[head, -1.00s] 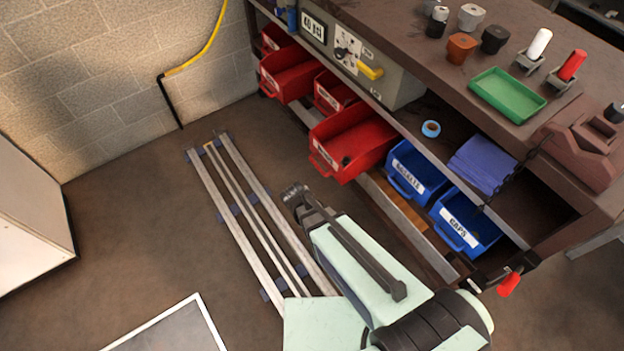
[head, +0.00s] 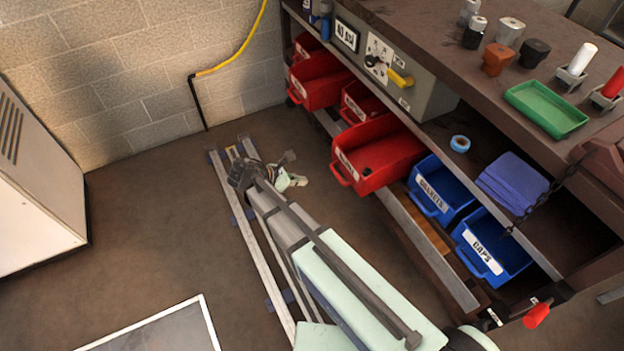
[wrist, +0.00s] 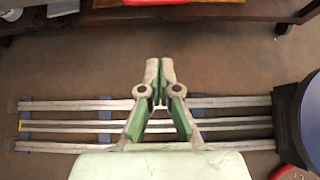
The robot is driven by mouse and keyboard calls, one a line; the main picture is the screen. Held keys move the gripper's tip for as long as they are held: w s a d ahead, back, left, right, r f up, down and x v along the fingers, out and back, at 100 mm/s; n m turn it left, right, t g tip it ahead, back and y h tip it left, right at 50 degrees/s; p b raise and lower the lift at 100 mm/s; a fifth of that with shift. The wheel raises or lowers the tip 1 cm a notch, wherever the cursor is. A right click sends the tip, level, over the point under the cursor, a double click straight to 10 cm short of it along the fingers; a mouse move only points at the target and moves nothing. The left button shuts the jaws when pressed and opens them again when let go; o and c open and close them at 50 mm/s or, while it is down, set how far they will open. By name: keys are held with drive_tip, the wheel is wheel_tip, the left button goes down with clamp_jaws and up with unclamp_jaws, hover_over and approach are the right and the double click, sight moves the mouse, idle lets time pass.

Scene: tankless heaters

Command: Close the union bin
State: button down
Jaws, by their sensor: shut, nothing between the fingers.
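Several red bins sit on the bench's lower shelf in the head view; their labels are too small to read surely, so I cannot tell which is the union bin. One large red bin (head: 392,163) juts out past the shelf edge, with a dark item inside. Another red bin (head: 322,92) farther back also sticks out. A red bin (head: 362,102) between them sits deeper in. My gripper (head: 300,181) is over the floor rails, left of the large jutting bin and apart from it. In the wrist view my gripper (wrist: 160,65) is shut and empty.
Blue bins labelled gaskets (head: 432,203) and caps (head: 484,252) sit to the right. A grey box with a yellow handle (head: 401,78) is above the red bins. A white cabinet (head: 35,190) stands at left. Floor between the cabinet and rails is clear.

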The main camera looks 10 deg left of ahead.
drive_tip(key=w+d+f+b, duration=0.1)
drive_tip(key=w+d+f, duration=0.4)
drive_tip(key=d, duration=0.4)
drive_tip(key=shift+w, duration=0.55)
drive_tip(key=shift+w+d, duration=0.1)
drive_tip(key=shift+d, duration=0.05)
